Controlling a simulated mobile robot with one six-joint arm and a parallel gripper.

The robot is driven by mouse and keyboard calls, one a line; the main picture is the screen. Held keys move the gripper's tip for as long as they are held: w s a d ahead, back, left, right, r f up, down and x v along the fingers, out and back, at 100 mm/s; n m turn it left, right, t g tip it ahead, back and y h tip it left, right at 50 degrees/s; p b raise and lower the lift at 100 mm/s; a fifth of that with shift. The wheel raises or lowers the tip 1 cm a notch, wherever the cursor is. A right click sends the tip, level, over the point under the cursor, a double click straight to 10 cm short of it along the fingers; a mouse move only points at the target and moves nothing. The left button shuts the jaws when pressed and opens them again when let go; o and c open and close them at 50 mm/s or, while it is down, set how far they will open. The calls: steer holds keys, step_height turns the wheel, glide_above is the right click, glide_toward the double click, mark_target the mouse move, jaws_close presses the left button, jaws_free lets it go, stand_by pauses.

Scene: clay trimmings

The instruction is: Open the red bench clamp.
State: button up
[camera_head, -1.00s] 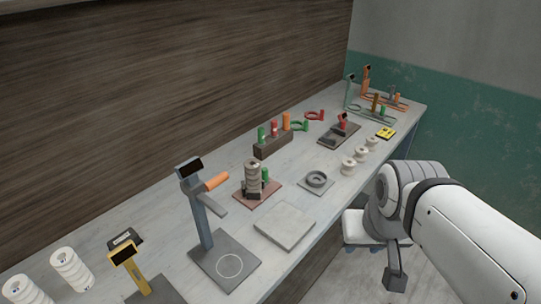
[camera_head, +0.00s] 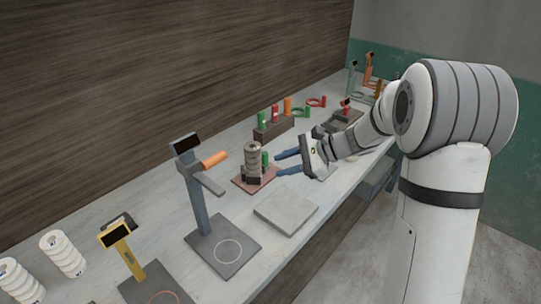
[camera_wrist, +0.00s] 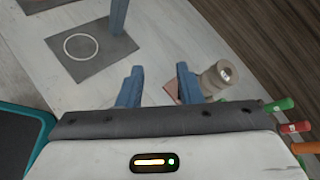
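A device with a red upper part (camera_head: 346,103) on a dark base stands far along the bench, partly behind my arm; it may be the red bench clamp. Nearer, a reddish base plate (camera_head: 243,182) carries a stack of pale rings (camera_head: 252,158) and a green-handled part (camera_head: 265,160). My gripper (camera_head: 280,162) is open and empty, its two blue fingers pointing left toward this stack. In the wrist view, the fingers (camera_wrist: 159,84) are spread apart, with the stack (camera_wrist: 214,80) just beyond the right finger. The reddish plate (camera_wrist: 172,91) partly shows between them.
A grey slab (camera_head: 286,212) lies in front of the stack. A tall blue-grey stand (camera_head: 196,195) with an orange handle is to the left. A dark rack (camera_head: 273,131) with coloured handles stands behind. White spools (camera_head: 62,255) and a yellow stand (camera_head: 128,248) are at lower left.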

steer(key=w+f+m+t+y+b, duration=0.25)
steer(key=w+f+m, duration=0.45)
steer(key=w, duration=0.4)
steer(key=m+t+y, duration=0.2)
steer(key=m+t, duration=0.1)
steer(key=t, duration=0.1)
glide_toward(263, 162)
steer(key=r, duration=0.2)
steer(key=shift+w+d+r+h, duration=0.25)
steer(key=shift+d+r, duration=0.05)
steer(key=shift+r, duration=0.1)
steer(key=shift+w+a+t, duration=0.15)
steer(key=shift+w+t, duration=0.05)
steer(key=shift+t, duration=0.15)
steer(key=p+x, duration=0.1)
steer(key=x, duration=0.6)
steer(key=shift+w+a+f+p, duration=0.1)
steer(key=shift+a+p, duration=0.05)
steer(key=shift+p, duration=0.15)
jaws_close()
